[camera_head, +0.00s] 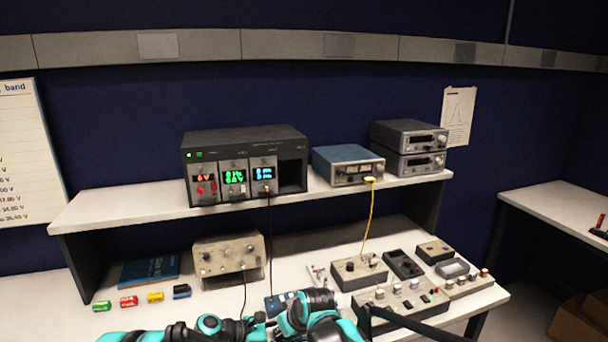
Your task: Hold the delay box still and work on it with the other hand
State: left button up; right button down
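Several small control boxes stand on the bench, and no label that I can read shows which is the delay box. A long beige box with knobs (400,307) lies nearer, partly behind my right arm. My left arm (210,325) and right arm (322,312), teal and black, cross low at the front edge of the picture. Their fingertips cannot be made out, nor whether they touch any box.
A shelf (120,205) carries a black instrument rack (246,165), a blue-grey unit (347,166) and two stacked grey units (409,148). Small coloured blocks (129,301) and a blue booklet (150,270) lie at the left. A blue meter (283,301) lies beside my arms.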

dwell(0.3)
jog(key=shift+s+a+m+t+h, duration=0.1)
jog(key=shift+m+t+h, duration=0.2)
jog(key=shift+m+h, duration=0.65)
jog(key=shift+m, duration=0.45)
jog(key=shift+a+m+h, duration=0.15)
jog(key=shift+m+h, duration=0.3)
jog(key=shift+m, duration=0.55)
jog(key=c, duration=1.4)
grip_release()
jog(key=shift+o, duration=0.2)
jog(key=shift+n+y, duration=0.7)
jog(key=shift+n, duration=0.5)
